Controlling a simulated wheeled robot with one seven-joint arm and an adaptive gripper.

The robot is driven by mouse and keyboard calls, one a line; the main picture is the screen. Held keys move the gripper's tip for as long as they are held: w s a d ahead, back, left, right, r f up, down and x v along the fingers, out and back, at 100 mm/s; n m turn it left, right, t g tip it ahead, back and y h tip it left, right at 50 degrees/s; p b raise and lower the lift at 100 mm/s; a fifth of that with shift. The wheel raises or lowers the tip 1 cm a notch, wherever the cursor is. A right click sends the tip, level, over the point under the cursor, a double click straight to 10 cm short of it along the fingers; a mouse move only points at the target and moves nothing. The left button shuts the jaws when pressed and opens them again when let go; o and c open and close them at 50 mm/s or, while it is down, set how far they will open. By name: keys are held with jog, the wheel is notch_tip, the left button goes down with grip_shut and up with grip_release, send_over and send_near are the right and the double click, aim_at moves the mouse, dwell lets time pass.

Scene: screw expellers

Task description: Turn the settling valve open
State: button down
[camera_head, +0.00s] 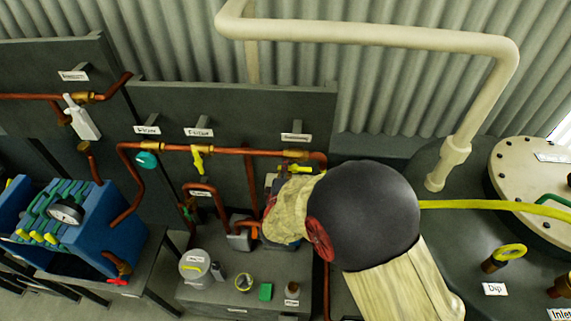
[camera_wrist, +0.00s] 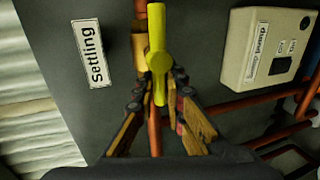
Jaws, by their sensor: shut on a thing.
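The settling valve has a yellow handle (camera_wrist: 157,42) in the wrist view, beside a white label reading "Settling" (camera_wrist: 93,53). The handle lies roughly in line with the copper pipe behind it. My gripper (camera_wrist: 161,88) is shut on the lower end of the handle, with a finger on each side. In the head view, a strip of the yellow handle (camera_head: 299,168) shows along the horizontal pipe, below a small label (camera_head: 296,137). My arm hides the gripper's fingertips there.
Other valves on the panel are a yellow one (camera_head: 198,160) and a teal one (camera_head: 147,160) to the left. A pale switch box (camera_wrist: 268,48) and copper pipes (camera_wrist: 270,103) are close on the right in the wrist view. A bench (camera_head: 215,298) with small items stands below.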

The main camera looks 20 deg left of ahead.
jog(key=shift+f, duration=0.1)
dwell(0.4)
jog(key=c, duration=1.9)
grip_release()
jog(key=v, duration=1.2)
jog(key=shift+a, duration=0.1)
